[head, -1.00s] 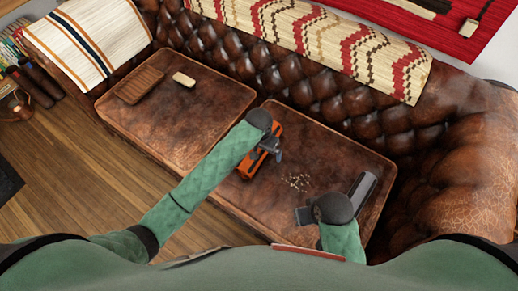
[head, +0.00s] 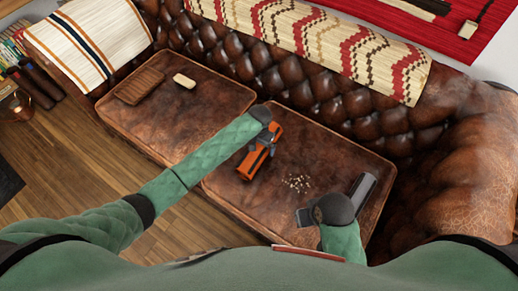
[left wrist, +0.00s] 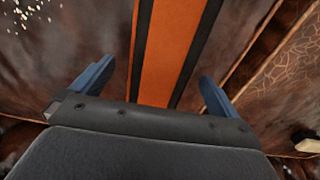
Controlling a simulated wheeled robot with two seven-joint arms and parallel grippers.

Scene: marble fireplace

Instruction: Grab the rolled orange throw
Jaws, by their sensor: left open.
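The rolled orange throw (head: 253,162) lies on the seat cushion in the middle of the sofa, slanting from lower left to upper right. It has dark stripes along its length. My left gripper (head: 264,141) is over its upper half and hides part of it. In the left wrist view the throw (left wrist: 167,50) runs between the two open blue fingers of the left gripper (left wrist: 150,86), with a gap on each side.
Crumbs (head: 298,183) are scattered on the right cushion (head: 325,150). A brown slatted piece (head: 139,86) and a pale block (head: 184,81) lie on the left cushion. The tufted backrest (head: 300,75) rises behind.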

